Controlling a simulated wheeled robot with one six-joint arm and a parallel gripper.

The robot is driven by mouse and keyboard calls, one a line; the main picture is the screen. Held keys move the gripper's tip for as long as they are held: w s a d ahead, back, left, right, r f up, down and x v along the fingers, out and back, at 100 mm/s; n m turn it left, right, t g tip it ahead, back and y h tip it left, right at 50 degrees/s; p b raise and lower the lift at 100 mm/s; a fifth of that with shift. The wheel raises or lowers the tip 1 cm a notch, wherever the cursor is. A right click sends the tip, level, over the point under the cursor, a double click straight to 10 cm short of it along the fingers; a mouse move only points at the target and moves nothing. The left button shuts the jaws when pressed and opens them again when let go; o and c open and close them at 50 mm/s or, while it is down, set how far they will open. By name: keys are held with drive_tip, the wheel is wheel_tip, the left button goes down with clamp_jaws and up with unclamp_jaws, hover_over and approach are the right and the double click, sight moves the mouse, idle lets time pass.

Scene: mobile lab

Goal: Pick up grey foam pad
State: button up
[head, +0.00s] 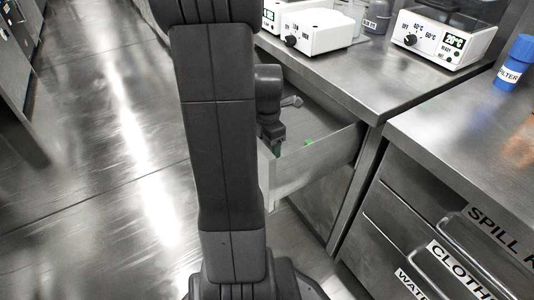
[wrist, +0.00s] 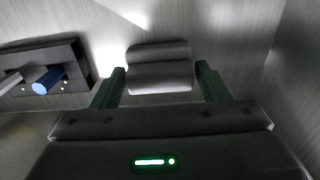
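The grey foam pad (wrist: 158,66) appears in the wrist view as a soft-edged grey block on the metal floor of the drawer. It lies ahead of and between the fingertips of my gripper (wrist: 161,74). My gripper is open, with one finger on each side of the pad and a gap on both sides. In the head view my gripper (head: 290,146) reaches down into the open drawer (head: 290,180), largely hidden behind its front panel. The pad cannot be made out in the head view.
A dark holder (wrist: 76,53) with a blue-ended cylinder (wrist: 47,80) lies left of the pad in the wrist view. Drawer walls surround my gripper. White devices (head: 318,32) (head: 445,40) and a blue filter bottle (head: 515,62) stand on the counters above.

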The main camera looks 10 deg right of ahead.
drive_tip(key=c, duration=0.6)
drive_tip(key=shift+o, duration=0.2)
wheel_tip(320, 180, up, 10)
drive_tip(key=p, duration=0.4)
